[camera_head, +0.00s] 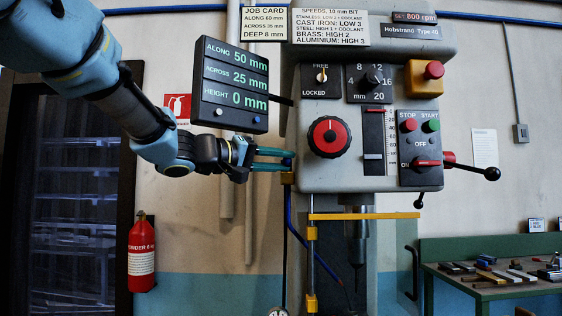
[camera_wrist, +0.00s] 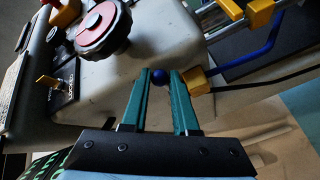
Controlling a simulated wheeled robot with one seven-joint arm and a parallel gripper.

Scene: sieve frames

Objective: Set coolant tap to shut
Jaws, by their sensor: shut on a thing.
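The coolant tap shows as a small blue ball knob (camera_wrist: 159,76) and a yellow block (camera_wrist: 197,80) in the wrist view. In the head view its yellow block (camera_head: 287,178) sits at the lower left side of the drill head, with a blue hose (camera_head: 289,215) running down from it. My gripper (camera_head: 290,160) reaches in from the left, with its teal fingers on either side of the blue knob. In the wrist view my gripper (camera_wrist: 161,75) is shut on the knob at its fingertips. The tap's lever is mostly hidden, and I cannot read its setting.
The drill head (camera_head: 345,165) is close beside my fingers, with a red dial (camera_head: 329,137) right of them. A display (camera_head: 235,85) hangs above my gripper. A yellow guard bar (camera_head: 365,216) is below right. A bench (camera_head: 490,287) with tools stands at the far right.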

